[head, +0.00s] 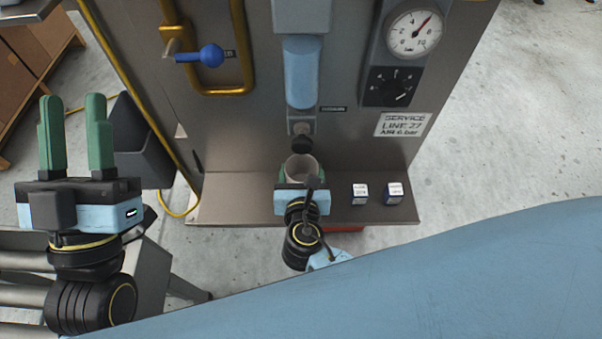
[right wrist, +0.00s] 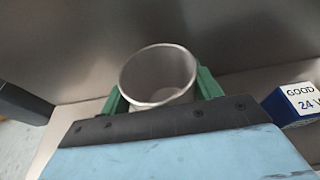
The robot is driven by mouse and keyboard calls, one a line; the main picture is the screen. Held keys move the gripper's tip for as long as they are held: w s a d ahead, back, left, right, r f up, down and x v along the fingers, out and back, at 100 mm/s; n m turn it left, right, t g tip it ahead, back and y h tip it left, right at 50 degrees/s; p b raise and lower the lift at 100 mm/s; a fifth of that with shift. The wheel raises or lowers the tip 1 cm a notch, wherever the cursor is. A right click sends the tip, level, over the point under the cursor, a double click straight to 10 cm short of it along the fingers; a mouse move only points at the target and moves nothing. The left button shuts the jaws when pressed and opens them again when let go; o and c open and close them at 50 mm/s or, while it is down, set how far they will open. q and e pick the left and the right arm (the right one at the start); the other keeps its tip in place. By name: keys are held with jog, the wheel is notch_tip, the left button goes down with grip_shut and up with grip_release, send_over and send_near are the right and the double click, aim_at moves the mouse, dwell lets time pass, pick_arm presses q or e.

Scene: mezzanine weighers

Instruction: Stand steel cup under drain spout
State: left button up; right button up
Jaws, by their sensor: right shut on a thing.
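The steel cup (head: 301,166) is at the shelf of the service panel, below the dark drain spout (head: 302,144). It also shows in the right wrist view (right wrist: 158,75), upright or nearly so, with its open mouth up. My right gripper (head: 301,176) is shut on the cup, with one green finger on each side of it; its fingers show in the right wrist view too (right wrist: 160,93). I cannot tell whether the cup's base touches the shelf. My left gripper (head: 76,135) is open and empty at the left, its green fingers pointing up, well away from the panel.
The shelf (head: 240,197) juts out from the panel. Two small labelled boxes, one (head: 360,193) and another (head: 394,193), stand on it right of the cup. A blue-knobbed valve (head: 211,56) and yellow pipe are at upper left, a gauge (head: 414,33) at upper right. The shelf's left part is clear.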

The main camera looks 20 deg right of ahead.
dwell(0.3)
jog(key=o, duration=0.7)
jog(key=shift+f, duration=0.15)
jog(key=shift+c, duration=0.2)
jog(key=o, duration=0.5)
